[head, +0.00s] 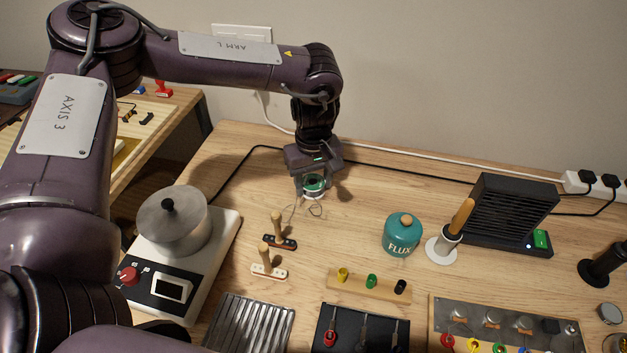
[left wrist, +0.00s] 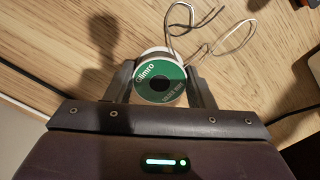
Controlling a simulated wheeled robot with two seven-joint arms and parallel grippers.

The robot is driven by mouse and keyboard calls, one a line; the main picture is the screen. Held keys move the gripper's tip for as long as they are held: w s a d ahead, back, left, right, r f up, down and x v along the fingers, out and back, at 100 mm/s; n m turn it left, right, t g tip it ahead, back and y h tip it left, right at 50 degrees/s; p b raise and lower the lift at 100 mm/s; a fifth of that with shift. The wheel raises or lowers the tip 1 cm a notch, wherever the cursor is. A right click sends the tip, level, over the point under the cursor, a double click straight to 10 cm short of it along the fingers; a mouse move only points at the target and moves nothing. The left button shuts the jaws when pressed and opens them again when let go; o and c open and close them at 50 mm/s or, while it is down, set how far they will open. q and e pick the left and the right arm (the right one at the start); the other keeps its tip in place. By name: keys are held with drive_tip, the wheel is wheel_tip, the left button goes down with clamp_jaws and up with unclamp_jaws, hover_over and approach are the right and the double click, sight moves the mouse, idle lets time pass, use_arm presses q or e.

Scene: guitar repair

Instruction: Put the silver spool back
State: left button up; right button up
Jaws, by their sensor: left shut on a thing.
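The silver spool (head: 314,184) has a green label and a pale rim, with loose silver wire trailing from it. My left gripper (head: 313,177) points down and is shut on the spool near the back of the workbench (head: 375,205). In the left wrist view the spool (left wrist: 162,78) sits between the two fingers (left wrist: 160,85), label facing the camera, and the wire (left wrist: 212,38) loops off to the upper right. I cannot tell whether the spool touches the bench. My right gripper is not in view.
Two small wooden-handled tools (head: 267,262) stand in front of the spool. A pot (head: 172,222) on a hot plate is at left. A teal flux jar (head: 402,236), a soldering iron in its stand (head: 450,235) and a black fan box (head: 505,212) are at right. A cable (head: 400,181) runs behind.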

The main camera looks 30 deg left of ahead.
sight(314, 182)
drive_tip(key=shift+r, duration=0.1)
use_arm(q)
drive_tip(key=o, duration=0.7)
drive_tip(key=shift+c, duration=0.2)
drive_tip(key=o, duration=0.4)
drive_tip(key=shift+c, duration=0.2)
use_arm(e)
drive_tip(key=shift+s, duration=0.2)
use_arm(q)
wheel_tip(314, 182, up, 5)
drive_tip(key=shift+r+p, duration=0.15)
drive_tip(key=shift+p, duration=0.15)
wheel_tip(314, 182, up, 7)
drive_tip(key=p, duration=0.1)
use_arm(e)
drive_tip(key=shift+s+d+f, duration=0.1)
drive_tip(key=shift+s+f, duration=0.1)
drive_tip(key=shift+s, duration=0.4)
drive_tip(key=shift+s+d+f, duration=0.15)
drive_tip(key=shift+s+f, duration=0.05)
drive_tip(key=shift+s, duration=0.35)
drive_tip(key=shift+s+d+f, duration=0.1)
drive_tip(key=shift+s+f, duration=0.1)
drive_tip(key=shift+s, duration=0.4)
